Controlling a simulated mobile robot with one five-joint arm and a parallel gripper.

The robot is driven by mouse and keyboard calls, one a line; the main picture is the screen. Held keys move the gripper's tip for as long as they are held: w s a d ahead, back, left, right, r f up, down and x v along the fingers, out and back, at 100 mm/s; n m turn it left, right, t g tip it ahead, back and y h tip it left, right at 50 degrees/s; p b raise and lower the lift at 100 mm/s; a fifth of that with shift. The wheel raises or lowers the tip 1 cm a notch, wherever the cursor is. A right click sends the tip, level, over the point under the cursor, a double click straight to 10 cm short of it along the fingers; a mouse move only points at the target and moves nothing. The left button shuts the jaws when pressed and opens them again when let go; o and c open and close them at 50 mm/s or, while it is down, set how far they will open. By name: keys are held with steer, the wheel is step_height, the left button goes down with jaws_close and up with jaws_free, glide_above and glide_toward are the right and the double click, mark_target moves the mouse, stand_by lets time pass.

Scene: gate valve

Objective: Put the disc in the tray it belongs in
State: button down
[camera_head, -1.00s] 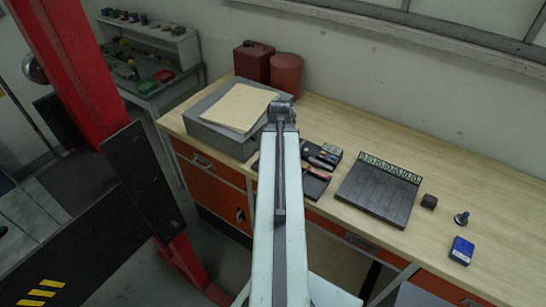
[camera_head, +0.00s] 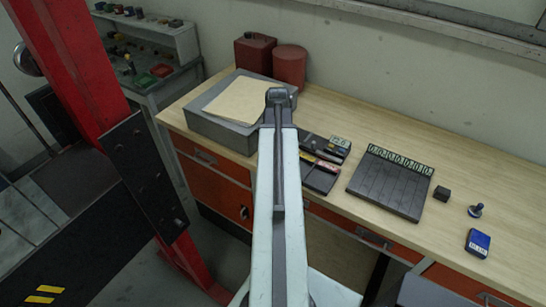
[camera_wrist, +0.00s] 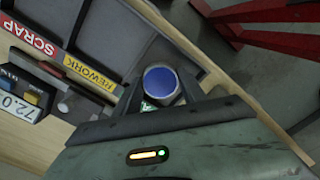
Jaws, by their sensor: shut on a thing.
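My gripper (camera_wrist: 160,92) is shut on the disc (camera_wrist: 160,80), which shows a round blue face with a pale rim between the fingers in the wrist view. Beside it is a dark tray (camera_wrist: 112,38) with a yellow REWORK label (camera_wrist: 88,74). Farther left is another dark tray (camera_wrist: 48,8) with a red SCRAP label (camera_wrist: 31,38). In the head view my arm hides the gripper and disc, and dark trays (camera_head: 318,180) show just right of the arm.
A display reading 72.0 (camera_wrist: 15,107) stands by the labels. On the bench are a slotted black rack (camera_head: 388,185), a small black block (camera_head: 441,193), a knob-like part (camera_head: 476,210) and a blue device (camera_head: 478,242). A grey case (camera_head: 215,125) stands left of my arm. The bench's back right is clear.

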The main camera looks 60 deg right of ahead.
steer(key=shift+f, duration=0.3)
steer(key=shift+w+a, duration=0.15)
steer(key=shift+w, duration=0.15)
steer(key=shift+s+f, duration=0.1)
steer(key=c, duration=0.7)
jaws_free()
steer(key=shift+o, duration=0.2)
step_height(320, 180, up, 12)
steer(key=p, duration=1.2)
steer(key=shift+r+p, duration=0.2)
steer(key=shift+p, duration=0.1)
